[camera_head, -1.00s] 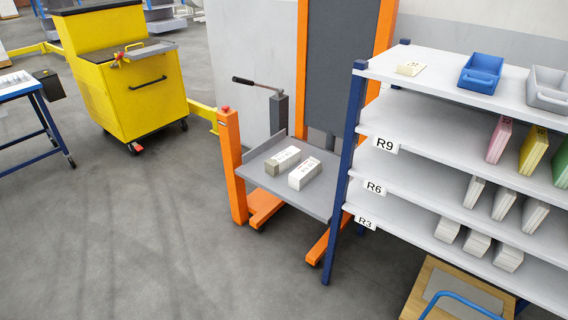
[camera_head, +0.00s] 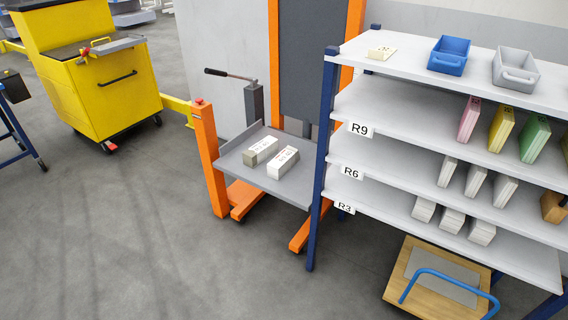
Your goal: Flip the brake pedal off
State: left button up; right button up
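A small red part (camera_head: 110,147), which looks like a brake pedal, sits low at the front wheel of the yellow cart (camera_head: 115,90) at the left. It is too small to tell which way it is tipped. The orange stacker (camera_head: 209,160) stands in the middle, with a grey platform (camera_head: 236,158), a lever handle (camera_head: 228,74) and a red knob (camera_head: 199,101) on its post. No pedal can be made out on the stacker; the shelf hides part of its base. Neither of my grippers is in view.
A grey shelf rack (camera_head: 352,105) with blue posts holds bins and paper stacks at the right. A wooden trolley (camera_head: 419,286) with a blue handle stands below it. A blue table frame (camera_head: 22,138) is at the left edge. Grey floor (camera_head: 150,240) is clear in front.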

aim_at(112, 147)
jog(key=i+j+u, duration=0.7)
jog(key=i, duration=0.3)
jog(key=i+j+u, duration=0.35)
jog(key=i, duration=0.15)
jog(key=i+u, duration=0.35)
jog(key=i, duration=2.05)
jog(key=i+j+z, duration=0.15)
jog(key=i+z, duration=0.2)
jog(key=i, duration=0.25)
jog(key=i+j+z, duration=0.35)
jog(key=i, duration=0.25)
jog(key=i+j+z, duration=0.4)
jog(key=i, duration=0.15)
